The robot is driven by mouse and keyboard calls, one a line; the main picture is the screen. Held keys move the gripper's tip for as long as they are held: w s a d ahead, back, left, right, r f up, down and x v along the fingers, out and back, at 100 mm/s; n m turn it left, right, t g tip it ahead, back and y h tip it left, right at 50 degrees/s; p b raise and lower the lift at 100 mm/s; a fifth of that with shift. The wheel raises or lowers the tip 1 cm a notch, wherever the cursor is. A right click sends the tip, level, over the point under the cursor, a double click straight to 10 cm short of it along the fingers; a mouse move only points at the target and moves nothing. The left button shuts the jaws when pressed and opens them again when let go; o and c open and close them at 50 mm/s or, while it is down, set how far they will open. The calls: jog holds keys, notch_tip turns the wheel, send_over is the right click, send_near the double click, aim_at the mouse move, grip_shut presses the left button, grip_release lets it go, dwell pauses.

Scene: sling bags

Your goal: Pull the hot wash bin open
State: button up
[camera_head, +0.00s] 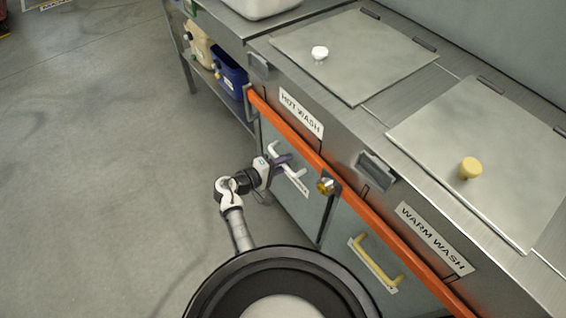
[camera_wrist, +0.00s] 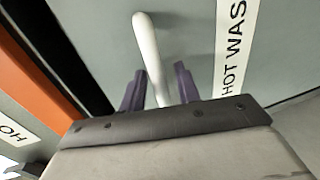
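The hot wash bin (camera_head: 302,214) has a grey-blue front below the orange rail. Its white bar handle (camera_head: 292,174) stands out from the front, beside a white label. My gripper (camera_head: 282,161) is at the upper part of this handle. In the wrist view, the two purple fingers (camera_wrist: 160,84) stand on either side of the white handle (camera_wrist: 147,45), with a small gap visible on the right. The fingers look open around it. The handle's lower part is hidden behind my gripper's body. The bin front looks closed, roughly in line with the counter.
The warm wash bin with a yellow handle (camera_head: 376,266) is to the right. A blue container (camera_head: 231,75) stands on the left shelf. The floor (camera_head: 110,170) left of the bins is clear.

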grip_shut()
dwell(0.4)
